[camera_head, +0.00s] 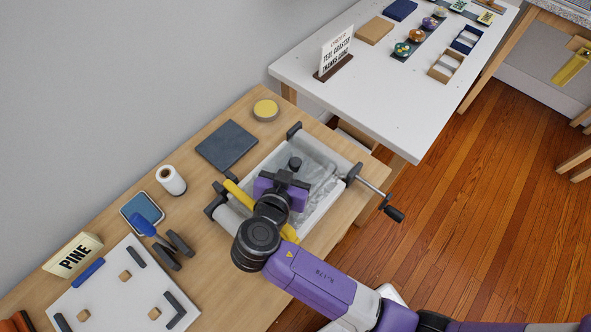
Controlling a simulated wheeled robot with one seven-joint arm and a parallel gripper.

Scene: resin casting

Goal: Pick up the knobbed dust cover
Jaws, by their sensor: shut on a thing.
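The knobbed dust cover (323,186) is a clear, see-through lid over the white tray of the casting station on the wooden bench. A dark round knob (295,162) shows just beyond my gripper. My gripper (289,177), with its purple body and dark fingers, is over the cover from above and shut on it at the knob. The gripper and wrist hide part of the cover and the near side of the tray. I cannot tell whether the cover is lifted clear of the tray.
The white tray frame (252,166) has dark corner blocks, a yellow bar (238,194) and a crank handle (394,213) sticking out right. A white table (405,128) stands behind right.

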